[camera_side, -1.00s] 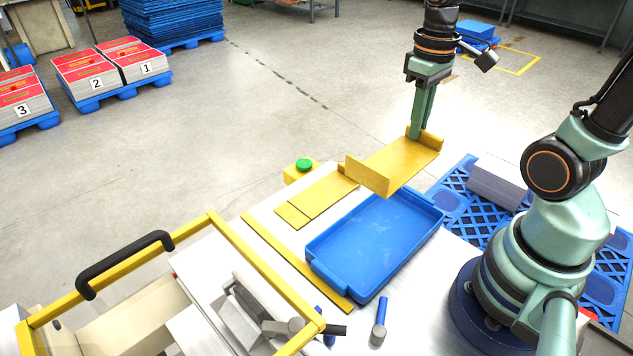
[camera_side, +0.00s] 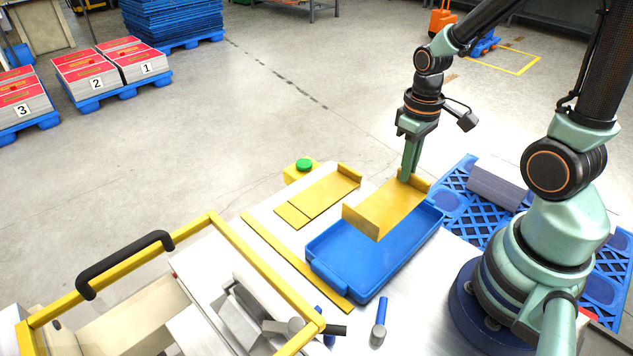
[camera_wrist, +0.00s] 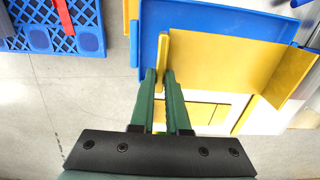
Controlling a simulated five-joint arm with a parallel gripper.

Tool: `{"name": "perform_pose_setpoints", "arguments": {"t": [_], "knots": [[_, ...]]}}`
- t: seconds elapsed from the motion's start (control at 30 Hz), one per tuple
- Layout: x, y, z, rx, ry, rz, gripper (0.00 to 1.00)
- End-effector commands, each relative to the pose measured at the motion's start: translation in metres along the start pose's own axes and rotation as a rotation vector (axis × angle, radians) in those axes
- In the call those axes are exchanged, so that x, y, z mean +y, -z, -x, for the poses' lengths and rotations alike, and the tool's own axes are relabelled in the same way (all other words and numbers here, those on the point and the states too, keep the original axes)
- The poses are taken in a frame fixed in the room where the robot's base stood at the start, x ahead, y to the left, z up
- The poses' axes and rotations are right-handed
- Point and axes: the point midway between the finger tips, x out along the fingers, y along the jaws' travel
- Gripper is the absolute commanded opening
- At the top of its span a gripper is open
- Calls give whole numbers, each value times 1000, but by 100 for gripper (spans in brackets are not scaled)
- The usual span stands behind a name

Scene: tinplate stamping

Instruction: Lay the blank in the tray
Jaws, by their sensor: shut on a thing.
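The blank is a yellow sheet (camera_side: 388,207) with both ends bent up. My gripper (camera_side: 409,176) is shut on its far upturned end in the side view. In the wrist view the green fingers of my gripper (camera_wrist: 161,76) pinch the thin edge of the blank (camera_wrist: 215,62). The blank hangs over the blue tray (camera_side: 345,285), slightly tilted, and covers part of its far half. The near half of the tray's floor is bare. The tray's rim also shows in the wrist view (camera_wrist: 150,28). Whether the blank touches the tray is hard to tell.
Yellow flat pieces (camera_side: 318,200) lie left of the tray by a green button (camera_side: 304,165). A yellow guard frame with a black handle (camera_side: 125,262) stands front left. A blue pallet (camera_side: 462,190) lies behind right.

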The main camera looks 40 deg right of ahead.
Motion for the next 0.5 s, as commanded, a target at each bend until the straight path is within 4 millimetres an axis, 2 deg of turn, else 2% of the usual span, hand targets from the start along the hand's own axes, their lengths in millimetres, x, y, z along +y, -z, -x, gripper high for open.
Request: {"name": "perform_pose_setpoints", "arguments": {"t": [0.5], "knots": [[0, -1, -43, -6, 2, 0, 0]]}}
